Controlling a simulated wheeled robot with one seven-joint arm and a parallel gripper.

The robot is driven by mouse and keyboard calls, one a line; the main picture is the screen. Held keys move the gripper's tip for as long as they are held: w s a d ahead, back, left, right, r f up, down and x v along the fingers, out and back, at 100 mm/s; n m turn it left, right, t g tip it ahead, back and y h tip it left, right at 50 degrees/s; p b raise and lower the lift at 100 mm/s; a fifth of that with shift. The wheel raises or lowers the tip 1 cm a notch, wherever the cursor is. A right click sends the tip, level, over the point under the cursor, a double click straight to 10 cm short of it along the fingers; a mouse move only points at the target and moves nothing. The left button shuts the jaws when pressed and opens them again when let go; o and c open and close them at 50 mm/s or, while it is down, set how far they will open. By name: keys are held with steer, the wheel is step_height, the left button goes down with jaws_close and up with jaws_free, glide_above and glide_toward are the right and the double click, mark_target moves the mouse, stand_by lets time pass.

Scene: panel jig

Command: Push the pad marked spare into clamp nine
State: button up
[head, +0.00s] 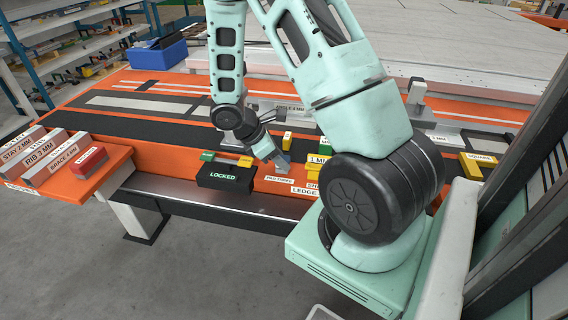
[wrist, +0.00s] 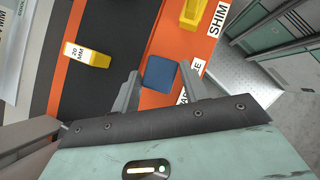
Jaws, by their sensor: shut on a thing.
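My gripper (head: 280,162) is low over the front edge of the orange bench in the head view, pointing down. In the wrist view its fingers (wrist: 160,76) are shut on a small blue pad (wrist: 159,73), which sits between the fingertips. The pad's face shows no mark that I can read. A white label (wrist: 197,66) by the right finger is partly covered, and only a final E is clear. In the head view the pad cannot be made out. I cannot read a number nine on any clamp; a grey clamp-like fixture (head: 417,92) stands farther back.
A black box marked LOCKED (head: 225,178) stands left of my gripper. A yellow block marked 20 MM (wrist: 85,53) and another yellow block (wrist: 192,12) near the SHIM label lie around the pad. Blocks (head: 318,160) crowd the right. A red block (head: 88,160) is far left.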

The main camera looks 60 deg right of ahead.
steer(key=shift+f, duration=0.25)
steer(key=o, duration=1.3)
steer(key=shift+c, duration=0.2)
steer(key=shift+r, duration=0.1)
step_height(320, 180, up, 8)
steer(key=w+a+p, duration=0.1)
steer(key=p, duration=0.6)
steer(key=shift+a+r+p, duration=0.15)
steer(key=shift+p, duration=0.25)
steer(key=s+a+r+m+t+y, duration=0.1)
steer(key=a+r, duration=0.4)
steer(key=a, duration=0.6)
steer(key=s+a+r+m+t+y, duration=0.15)
steer(key=a+r, duration=0.25)
steer(key=a, duration=0.6)
steer(key=s+a+r+t+y, duration=0.1)
steer(key=s+a+r+y, duration=0.2)
steer(key=s+a+r, duration=0.3)
steer(key=s+a, duration=0.4)
steer(key=a, duration=0.4)
steer(key=shift+s+r+y, duration=0.3)
steer(key=shift+y, duration=0.05)
